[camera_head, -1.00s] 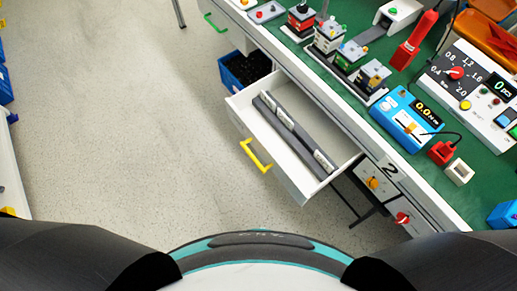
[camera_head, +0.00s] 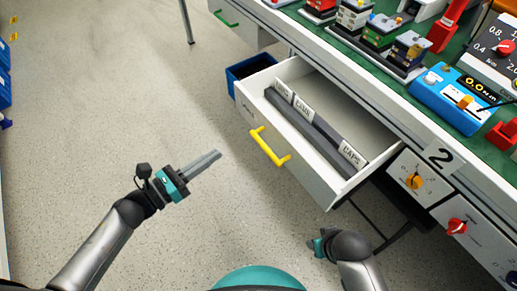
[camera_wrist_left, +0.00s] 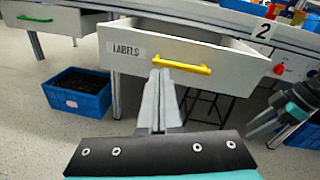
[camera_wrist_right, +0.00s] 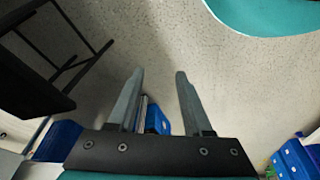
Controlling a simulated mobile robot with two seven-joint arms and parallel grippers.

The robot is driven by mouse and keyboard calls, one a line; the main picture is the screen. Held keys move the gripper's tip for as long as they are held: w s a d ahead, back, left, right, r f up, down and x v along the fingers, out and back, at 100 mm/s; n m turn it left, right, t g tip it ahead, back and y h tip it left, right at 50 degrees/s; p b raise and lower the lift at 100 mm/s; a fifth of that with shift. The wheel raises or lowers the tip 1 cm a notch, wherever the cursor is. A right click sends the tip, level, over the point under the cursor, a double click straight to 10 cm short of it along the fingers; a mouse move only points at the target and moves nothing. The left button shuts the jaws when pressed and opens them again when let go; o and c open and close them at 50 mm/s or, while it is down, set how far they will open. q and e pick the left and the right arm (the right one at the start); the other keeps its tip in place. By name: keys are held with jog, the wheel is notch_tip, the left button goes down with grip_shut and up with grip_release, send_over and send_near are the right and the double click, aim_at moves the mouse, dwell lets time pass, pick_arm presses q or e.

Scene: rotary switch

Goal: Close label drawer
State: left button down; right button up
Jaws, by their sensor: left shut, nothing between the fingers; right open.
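The label drawer (camera_head: 300,165) is pulled out from under the workbench, with a yellow bar handle (camera_head: 268,148) on its front. Dark dividers with white tags stand inside it. In the left wrist view the drawer front (camera_wrist_left: 225,67) carries a "LABELS" tag and the yellow handle (camera_wrist_left: 182,65). My left gripper (camera_head: 218,155) is shut and empty, in front of the drawer and left of the handle, apart from it. My right gripper (camera_wrist_right: 157,75) is open and empty over the floor; in the head view its arm is low, below the drawer's near corner.
A blue bin (camera_head: 238,72) stands on the floor beyond the drawer. The workbench (camera_head: 440,157) holds several devices, and panels with an orange knob (camera_head: 414,181) and a red knob (camera_head: 457,227) sit under its edge. The floor (camera_head: 120,100) at left is clear.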

pick_arm(q)
jog(key=s+d+m+g+h, duration=0.1)
jog(key=m+h, duration=0.1)
jog(key=m, duration=0.2)
jog(key=b, duration=0.3)
send_near(274, 127)
jog(key=x, duration=0.6)
jog(key=shift+w+d, duration=0.3)
pick_arm(e)
jog(key=shift+t, duration=0.5)
jog(key=shift+w+a+r, duration=0.1)
jog(key=shift+w+r, duration=0.15)
jog(key=shift+r, duration=0.65)
jog(key=shift+w+a+r, duration=0.1)
jog(key=shift+w+r, duration=0.1)
jog(key=shift+r, duration=0.65)
jog(key=shift+w+r, duration=0.25)
jog(key=shift+r, duration=0.65)
pick_arm(q)
jog(key=shift+w+d, duration=0.1)
pick_arm(e)
jog(key=shift+d, duration=0.1)
